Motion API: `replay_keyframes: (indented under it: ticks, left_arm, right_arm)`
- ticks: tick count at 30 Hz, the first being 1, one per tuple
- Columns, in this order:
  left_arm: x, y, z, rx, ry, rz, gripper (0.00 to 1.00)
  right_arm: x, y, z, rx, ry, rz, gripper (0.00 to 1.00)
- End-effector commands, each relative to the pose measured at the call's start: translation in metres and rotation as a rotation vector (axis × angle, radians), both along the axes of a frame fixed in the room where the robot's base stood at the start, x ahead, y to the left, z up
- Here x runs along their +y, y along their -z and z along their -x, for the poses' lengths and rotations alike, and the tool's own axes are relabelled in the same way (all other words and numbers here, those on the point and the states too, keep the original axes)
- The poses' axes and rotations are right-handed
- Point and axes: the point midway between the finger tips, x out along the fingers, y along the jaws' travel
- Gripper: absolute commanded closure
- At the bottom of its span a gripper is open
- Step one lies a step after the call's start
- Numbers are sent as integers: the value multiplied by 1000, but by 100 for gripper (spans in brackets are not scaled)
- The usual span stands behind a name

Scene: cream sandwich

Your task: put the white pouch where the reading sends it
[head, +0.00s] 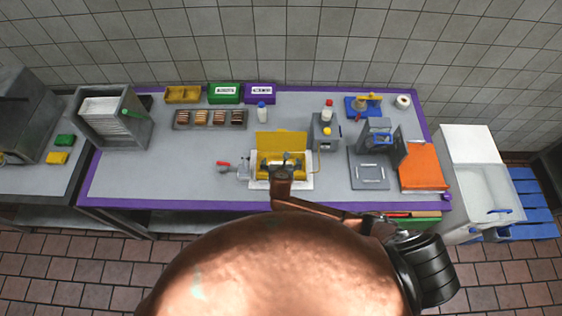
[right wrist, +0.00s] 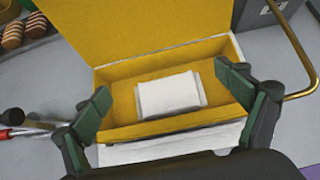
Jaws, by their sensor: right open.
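A white pouch (right wrist: 170,96) lies on the floor of a yellow box (right wrist: 115,130) whose yellow lid stands open behind it. In the head view the yellow box (head: 267,145) sits on a white sheet at the middle of the table, and the pouch is hard to make out there. My right gripper (right wrist: 165,90) is open above the box, with one green-padded finger to each side of the pouch in the picture and nothing between them. It also shows over the box in the head view (head: 287,160). No reading can be made out. My left gripper is not in view.
Green (head: 225,92) and purple (head: 260,92) labelled bins and a yellow bin (head: 183,94) stand at the back; their labels are too small to read. The table's left front is clear.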

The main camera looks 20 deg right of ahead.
Motion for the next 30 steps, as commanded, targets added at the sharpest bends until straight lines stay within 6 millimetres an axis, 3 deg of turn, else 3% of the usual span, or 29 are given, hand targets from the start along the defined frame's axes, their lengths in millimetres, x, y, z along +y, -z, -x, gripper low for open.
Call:
replay_keyframes:
  ticks: [11,24,30]
  left_arm:
    - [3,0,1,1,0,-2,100]
    - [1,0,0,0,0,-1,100]
    - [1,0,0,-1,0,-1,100]
  right_arm:
    - [3,-8,9,0,-1,-1,8]
    - [20,-66,69,-1,-1,-2,8]
    - [24,-80,82,0,-1,-1,8]
